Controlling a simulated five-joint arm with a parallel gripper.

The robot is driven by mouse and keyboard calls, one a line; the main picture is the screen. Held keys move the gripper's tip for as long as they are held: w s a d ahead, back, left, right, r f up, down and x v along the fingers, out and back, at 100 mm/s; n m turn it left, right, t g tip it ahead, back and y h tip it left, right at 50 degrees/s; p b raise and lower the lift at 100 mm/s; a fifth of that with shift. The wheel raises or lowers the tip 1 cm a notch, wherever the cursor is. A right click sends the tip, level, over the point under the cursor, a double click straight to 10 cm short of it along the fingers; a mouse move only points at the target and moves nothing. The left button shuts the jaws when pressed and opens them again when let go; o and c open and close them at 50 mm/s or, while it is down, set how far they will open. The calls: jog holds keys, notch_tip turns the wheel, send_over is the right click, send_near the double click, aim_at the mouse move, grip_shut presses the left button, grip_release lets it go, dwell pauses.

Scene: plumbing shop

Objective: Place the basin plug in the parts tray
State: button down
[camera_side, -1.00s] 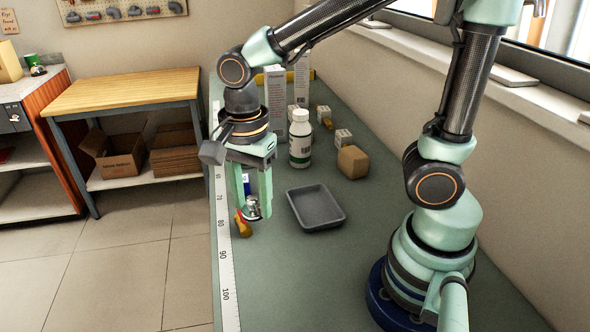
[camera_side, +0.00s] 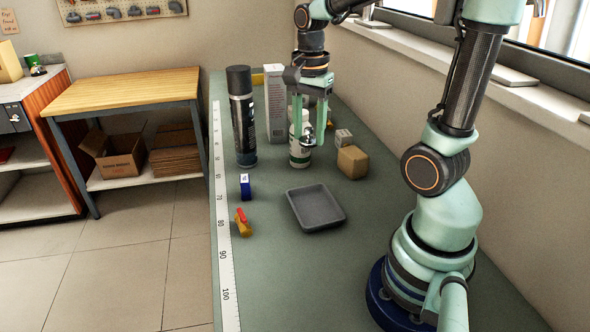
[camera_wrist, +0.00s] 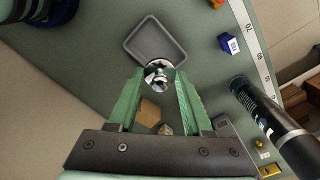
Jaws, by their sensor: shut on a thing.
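The basin plug is a small shiny chrome piece (camera_wrist: 159,76) held between my gripper's fingertips in the wrist view. It also shows small in the side view (camera_side: 307,141). My gripper (camera_side: 310,136) is shut on it, fingers pointing down, in front of the white bottle in the side view. The parts tray (camera_side: 316,208) is a shallow dark grey tray, empty, on the bench nearer the camera than my gripper. It shows beyond the plug in the wrist view (camera_wrist: 155,41). The plug is apart from the tray.
A tall dark can (camera_side: 242,118) stands left of my gripper. A white bottle (camera_side: 298,156), white carton (camera_side: 274,105), tan block (camera_side: 352,161) and small white box (camera_side: 343,138) stand nearby. A blue box (camera_side: 245,186) and yellow-red part (camera_side: 242,222) lie near the ruler (camera_side: 222,238).

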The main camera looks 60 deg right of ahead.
aim_at(314, 210)
jog(key=f, duration=0.6)
jog(key=d+f, duration=0.1)
jog(key=f, duration=0.6)
jog(key=d+f, duration=0.1)
jog(key=f, duration=0.6)
jog(key=shift+s+d, duration=0.15)
jog(key=shift+s, duration=0.25)
jog(key=shift+f, duration=0.15)
jog(key=shift+c, duration=1.7)
grip_release()
